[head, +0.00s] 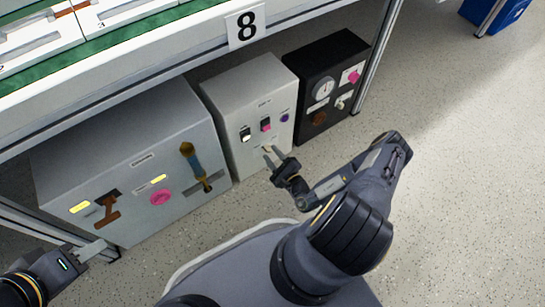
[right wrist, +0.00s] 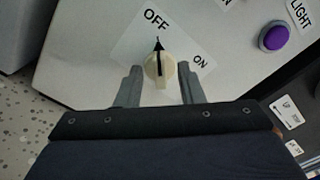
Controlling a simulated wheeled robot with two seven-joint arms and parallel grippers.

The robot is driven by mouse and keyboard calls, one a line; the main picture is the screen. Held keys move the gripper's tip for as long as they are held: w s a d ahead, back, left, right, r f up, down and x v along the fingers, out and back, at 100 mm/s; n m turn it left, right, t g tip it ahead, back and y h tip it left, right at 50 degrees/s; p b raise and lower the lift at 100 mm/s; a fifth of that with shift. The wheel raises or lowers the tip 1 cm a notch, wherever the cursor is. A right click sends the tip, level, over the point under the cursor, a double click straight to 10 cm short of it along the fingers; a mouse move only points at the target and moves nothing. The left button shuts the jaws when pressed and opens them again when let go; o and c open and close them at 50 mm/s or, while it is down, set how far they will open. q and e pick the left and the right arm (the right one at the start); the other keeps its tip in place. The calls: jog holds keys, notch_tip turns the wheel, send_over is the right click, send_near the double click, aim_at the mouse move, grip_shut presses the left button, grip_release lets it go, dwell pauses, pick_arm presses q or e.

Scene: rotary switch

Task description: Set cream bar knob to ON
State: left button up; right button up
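The cream bar knob (right wrist: 160,70) is on a light panel in the right wrist view, its black arrow pointing at OFF. My right gripper (right wrist: 160,85) is open, with one finger on each side of the knob and visible gaps between. In the head view the right gripper (head: 276,154) is at the lower front of the middle white box (head: 225,95), partly covering the knob there. My left gripper (head: 92,250) is at the lower left near the large grey box; its finger opening is unclear.
A purple button (right wrist: 275,36) is up and right of the knob. The large grey box (head: 140,160) with levers stands left, and a black box (head: 325,75) with a gauge stands right. A shelf edge (head: 130,75) with an 8 sign runs above them.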

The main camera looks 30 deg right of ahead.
jog(key=shift+c, duration=0.2)
grip_shut()
dwell(0.3)
jog(key=m+p, duration=0.1)
jog(key=m, duration=0.2)
jog(key=shift+r, duration=0.15)
jog(key=m+p, duration=0.1)
jog(key=m, duration=0.2)
jog(key=shift+d+m, duration=0.1)
jog(key=shift+m, duration=0.3)
jog(key=m, duration=0.5)
jog(key=shift+d, duration=0.1)
jog(key=m, duration=0.6)
jog(key=shift+d, duration=0.1)
